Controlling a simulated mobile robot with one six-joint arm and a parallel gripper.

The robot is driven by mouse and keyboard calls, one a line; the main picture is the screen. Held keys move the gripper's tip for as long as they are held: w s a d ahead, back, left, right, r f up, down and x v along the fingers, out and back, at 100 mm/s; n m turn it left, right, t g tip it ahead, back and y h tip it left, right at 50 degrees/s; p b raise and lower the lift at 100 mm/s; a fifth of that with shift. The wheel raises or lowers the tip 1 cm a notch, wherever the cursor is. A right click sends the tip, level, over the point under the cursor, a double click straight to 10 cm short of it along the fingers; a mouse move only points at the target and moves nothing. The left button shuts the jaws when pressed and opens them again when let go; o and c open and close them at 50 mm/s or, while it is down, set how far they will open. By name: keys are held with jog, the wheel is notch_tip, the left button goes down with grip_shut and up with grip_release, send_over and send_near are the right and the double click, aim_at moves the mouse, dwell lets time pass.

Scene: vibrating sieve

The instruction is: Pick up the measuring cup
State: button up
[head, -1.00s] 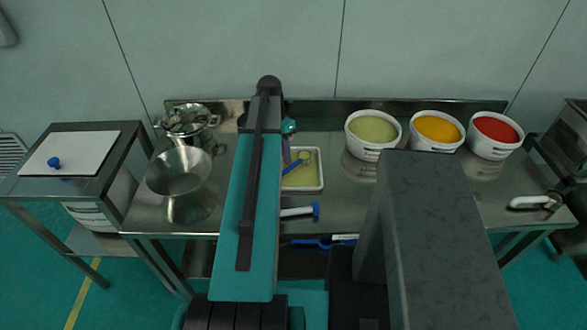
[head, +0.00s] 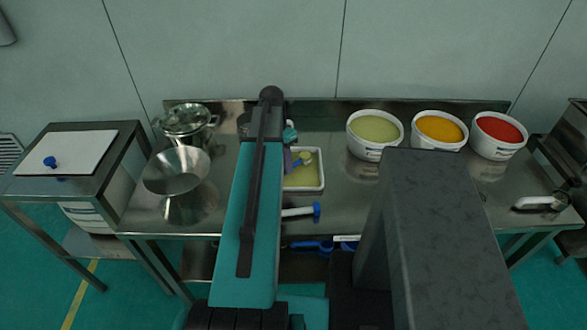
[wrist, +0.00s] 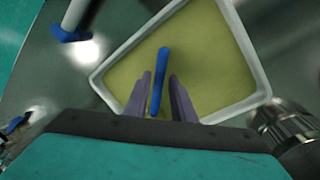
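The measuring cup (head: 307,157) has a blue handle and lies in a white tray (head: 304,189) of yellow-green powder. In the wrist view its blue handle (wrist: 158,82) stands between my fingers; its bowl cannot be made out there. My gripper (wrist: 160,85) is open. Its two purple fingers lie on either side of the handle, with a gap showing on each side. In the head view my arm covers part of the gripper (head: 288,159) and the tray's left side.
A white-handled blue tool (head: 302,211) lies in front of the tray. Tubs of green (head: 373,151), orange (head: 438,144) and red (head: 497,149) stand at right. A metal bowl (head: 177,172) and a lidded pot (head: 187,121) stand at left. Blue items (head: 320,246) lie on the lower shelf.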

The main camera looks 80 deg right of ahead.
jog(key=shift+s+a+f+b, duration=0.1)
jog(key=shift+f+b, duration=0.25)
jog(key=shift+f, duration=0.4)
jog(key=shift+c, duration=0.3)
grip_shut()
